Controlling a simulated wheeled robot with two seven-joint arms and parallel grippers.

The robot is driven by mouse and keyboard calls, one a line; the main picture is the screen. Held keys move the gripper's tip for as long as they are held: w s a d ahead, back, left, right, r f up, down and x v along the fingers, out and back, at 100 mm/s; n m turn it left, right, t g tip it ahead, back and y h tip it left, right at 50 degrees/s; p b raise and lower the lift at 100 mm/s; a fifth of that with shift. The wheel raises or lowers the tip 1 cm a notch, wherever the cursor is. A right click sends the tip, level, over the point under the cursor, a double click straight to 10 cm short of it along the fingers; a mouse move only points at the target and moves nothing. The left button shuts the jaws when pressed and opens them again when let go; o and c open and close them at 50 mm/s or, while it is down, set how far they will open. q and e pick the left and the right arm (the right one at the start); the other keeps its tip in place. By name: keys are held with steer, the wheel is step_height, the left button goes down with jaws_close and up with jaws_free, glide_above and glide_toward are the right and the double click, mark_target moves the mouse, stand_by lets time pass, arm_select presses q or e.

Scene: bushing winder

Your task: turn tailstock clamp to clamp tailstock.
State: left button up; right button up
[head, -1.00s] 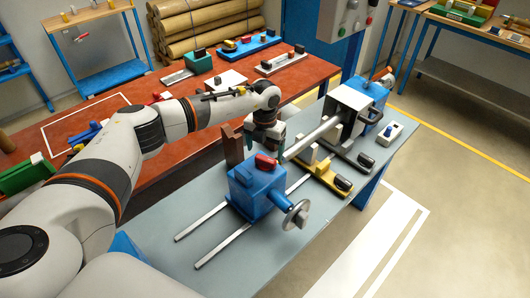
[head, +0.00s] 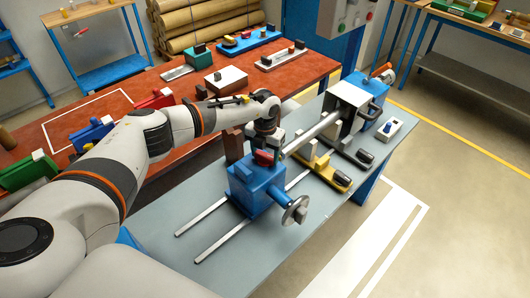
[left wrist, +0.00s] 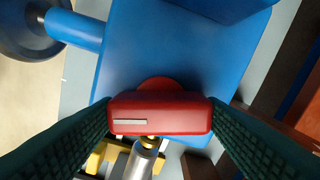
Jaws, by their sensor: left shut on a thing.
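The blue tailstock (head: 252,191) stands on two rails on the grey bench, with a grey handwheel (head: 296,211) at its front right. Its red tailstock clamp (head: 264,158) sits on top. My left gripper (head: 265,152) comes down over the tailstock from above and is shut on the clamp. In the left wrist view the red clamp handle (left wrist: 160,118) lies crosswise between the two dark ribbed fingers, touching both. The blue tailstock top (left wrist: 180,55) shows around it. My right gripper is in no view.
A grey bar (head: 312,134) runs from near the tailstock to the headstock (head: 355,101). A yellow-based rest (head: 327,169) stands beside it. A brown block (head: 233,146) is behind the tailstock. The bench's front left is clear apart from the rails (head: 222,241).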

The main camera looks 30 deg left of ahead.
arm_select(q)
steer(key=m+b, duration=0.3)
steer(key=shift+w+f, duration=0.1)
steer(key=shift+f, duration=0.15)
steer(key=shift+r+m+b, duration=0.2)
steer(key=shift+m+b, duration=0.25)
steer(key=shift+m, duration=0.05)
steer(key=shift+r, duration=0.1)
steer(key=o, duration=0.7)
steer(key=shift+o, duration=1.4)
